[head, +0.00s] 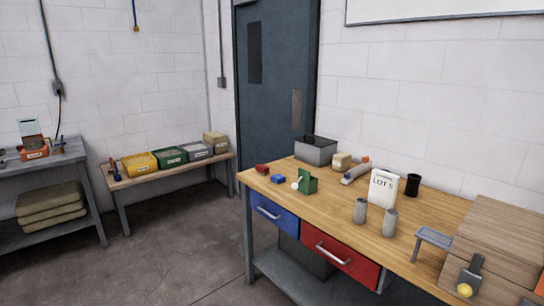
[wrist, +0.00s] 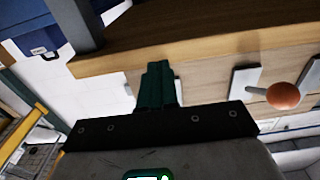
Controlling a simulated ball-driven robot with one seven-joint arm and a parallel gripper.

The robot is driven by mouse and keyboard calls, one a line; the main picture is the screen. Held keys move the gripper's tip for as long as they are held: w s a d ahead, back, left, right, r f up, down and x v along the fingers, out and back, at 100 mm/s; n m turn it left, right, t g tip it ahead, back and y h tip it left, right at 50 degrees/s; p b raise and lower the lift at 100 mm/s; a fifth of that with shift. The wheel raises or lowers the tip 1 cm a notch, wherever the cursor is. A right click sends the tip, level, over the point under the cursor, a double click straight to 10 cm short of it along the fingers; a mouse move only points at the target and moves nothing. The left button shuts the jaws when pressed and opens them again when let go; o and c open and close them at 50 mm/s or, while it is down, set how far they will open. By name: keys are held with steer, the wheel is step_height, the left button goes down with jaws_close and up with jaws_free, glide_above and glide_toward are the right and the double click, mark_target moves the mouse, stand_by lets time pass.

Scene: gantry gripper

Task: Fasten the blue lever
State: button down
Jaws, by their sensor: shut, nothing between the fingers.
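No blue lever can be made out in either view. In the wrist view, a lever with an orange-red ball knob (wrist: 284,95) sticks out from a pale plate (wrist: 244,79) on a wooden face, right of my gripper. My gripper (wrist: 158,68) shows dark green fingers close together, shut and empty, in front of the wooden face. Part of another pale plate shows beside the fingers, mostly hidden. In the head view, a lever with a yellow knob (head: 465,290) sits on a grey plate on the wooden box (head: 495,240). My gripper is not seen there.
The wooden workbench (head: 335,220) has a blue drawer (head: 272,215) and a red drawer (head: 340,262). Grey cans, a white LOTS card (head: 382,189), a black cup (head: 412,185) and a small grey stand (head: 434,238) are on it. A wooden edge (wrist: 200,35) crosses above my fingers.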

steer(key=f+v, duration=0.1)
steer(key=v, duration=0.8)
steer(key=shift+p, duration=0.4)
steer(key=shift+s+f, duration=0.1)
steer(key=shift+f, duration=0.05)
stand_by(0.5)
steer(key=w+a+f+n+y, duration=0.15)
steer(key=a+n+y, duration=0.35)
steer(key=a, duration=0.6)
steer(key=w+a+f+n+y, duration=0.1)
steer(key=w+a+n+y, duration=0.2)
steer(key=a+y, duration=0.7)
steer(key=s+a+r+g, duration=0.2)
steer(key=s+a+g, duration=0.3)
steer(key=s, duration=0.4)
steer(key=s+a+r+n+g+h, duration=0.1)
steer(key=s+a+g, duration=0.4)
steer(key=s, duration=0.5)
steer(key=shift+a+r+g, duration=0.3)
steer(key=shift+a+r, duration=0.05)
steer(key=shift+r, duration=0.25)
